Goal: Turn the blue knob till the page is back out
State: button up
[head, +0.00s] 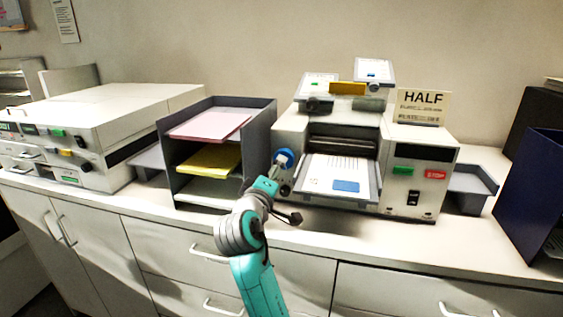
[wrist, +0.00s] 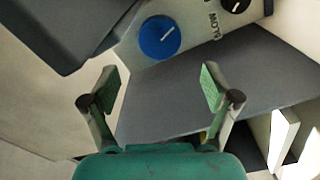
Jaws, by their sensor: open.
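The blue knob (head: 284,157) is on the left front of the beige machine (head: 420,155). In the wrist view the knob (wrist: 160,38) is round with a white pointer line slanting up to the right. A page (head: 328,172) with print and a blue block lies on the tray at the machine's front opening. My gripper (wrist: 157,82) is open and empty, its green-padded fingers apart. The knob is beyond the fingertips, not between them. In the head view my arm reaches up to just below the knob and hides part of the machine's lower left front.
A grey paper rack (head: 222,105) with pink and yellow sheets stands left of the machine. A black knob (wrist: 235,4) is near the blue one. A red STOP button (head: 435,174) and a black switch (head: 413,197) are at right. A blue binder (head: 530,200) stands far right.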

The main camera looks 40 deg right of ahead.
jog(key=x, duration=0.8)
jog(key=c, duration=1.2)
